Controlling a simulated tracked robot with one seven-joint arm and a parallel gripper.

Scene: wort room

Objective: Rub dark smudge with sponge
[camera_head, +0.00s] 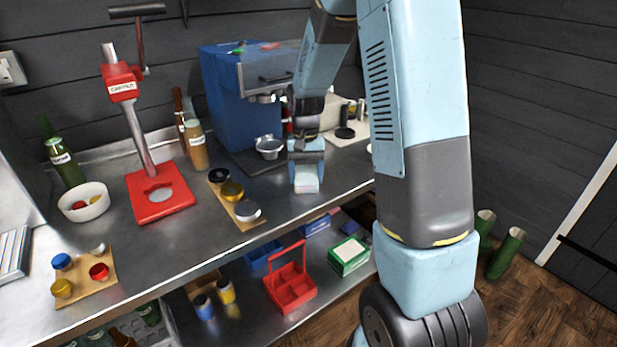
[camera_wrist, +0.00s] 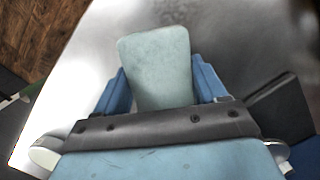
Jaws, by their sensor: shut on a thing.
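My gripper (camera_head: 306,165) is low over the steel counter (camera_head: 330,185), in front of the blue coffee machine. It is shut on a pale sponge (camera_head: 307,186). In the wrist view the sponge (camera_wrist: 157,62) is light grey-green and sits between the blue fingers of my gripper (camera_wrist: 160,88). The sponge is at or just above the counter top; I cannot tell whether it touches. No dark smudge can be made out; the sponge, gripper and arm hide part of the counter.
The blue coffee machine (camera_head: 228,95) stands behind, with a metal portafilter (camera_head: 269,147) beside my gripper. A wooden strip with round lids (camera_head: 238,203) lies to the left. A red capper (camera_head: 160,192), bottles and a white bowl (camera_head: 84,213) stand further left. A lower shelf holds a red caddy (camera_head: 290,288).

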